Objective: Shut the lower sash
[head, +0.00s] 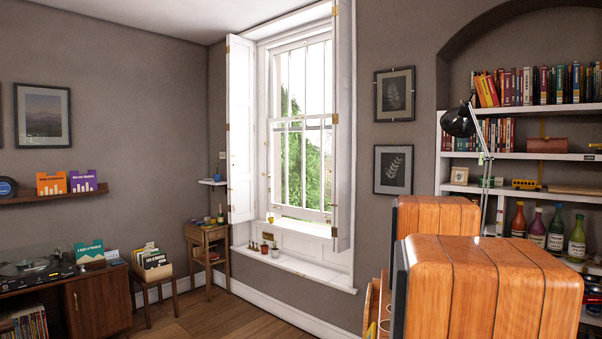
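The sash window (300,125) stands in the far wall, between two folded-back white shutters. Its lower sash (302,168) is a white frame with thin upright bars and greenery behind the glass. The sash's bottom rail (303,213) is close above the white sill (303,228); I cannot tell from here whether a gap is between them. The upper sash (305,80) shows bright sky and some green. Neither of my grippers is in view.
Small pots (264,247) stand on the low window ledge (290,267). Left of the window is a small wooden side table (208,236). Large wooden boxes (490,285) block the right foreground. Wooden floor (215,312) is clear before the window's left side.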

